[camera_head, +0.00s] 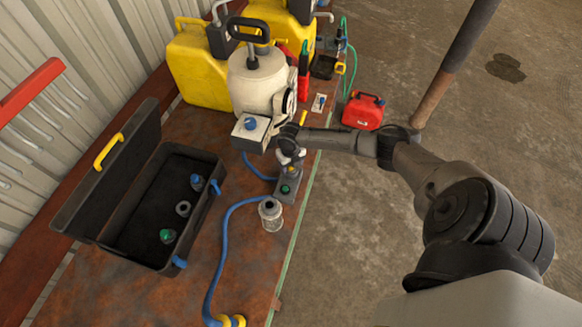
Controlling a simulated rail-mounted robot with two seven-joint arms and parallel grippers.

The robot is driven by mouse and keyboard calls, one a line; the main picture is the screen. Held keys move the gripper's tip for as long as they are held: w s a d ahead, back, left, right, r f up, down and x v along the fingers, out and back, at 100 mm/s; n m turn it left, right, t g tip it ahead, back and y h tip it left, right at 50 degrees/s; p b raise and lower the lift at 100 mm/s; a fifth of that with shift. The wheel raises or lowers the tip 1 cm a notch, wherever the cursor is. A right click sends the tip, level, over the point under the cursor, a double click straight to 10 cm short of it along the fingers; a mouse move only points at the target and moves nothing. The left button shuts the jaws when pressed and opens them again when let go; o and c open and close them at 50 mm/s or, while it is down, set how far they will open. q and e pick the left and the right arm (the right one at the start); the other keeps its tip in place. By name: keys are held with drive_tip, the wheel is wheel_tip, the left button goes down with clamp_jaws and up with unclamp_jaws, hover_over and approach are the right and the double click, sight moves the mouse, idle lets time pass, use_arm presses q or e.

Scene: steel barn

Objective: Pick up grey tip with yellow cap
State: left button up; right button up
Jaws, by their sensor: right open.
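A small grey piece with a yellow-orange part (291,171) stands near the front edge of the rusty bench, on a small grey block (287,190) with a green spot. It looks like the grey tip with the yellow cap, but it is small and partly covered by my gripper. My right gripper (291,158) reaches in from the right, open, with its fingers just above or around this piece. Whether they touch it I cannot tell. My left gripper is not in view.
An open black toolbox (137,225) with several small parts is at left. A white pump tank (257,85) and yellow canisters (200,68) stand behind. A clear jar (271,215) and a blue hose (216,262) are close in front. A red can (363,110) is at right.

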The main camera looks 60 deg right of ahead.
drive_tip(key=shift+f, duration=0.2)
drive_tip(key=c, duration=1.1)
drive_tip(key=shift+r, duration=0.15)
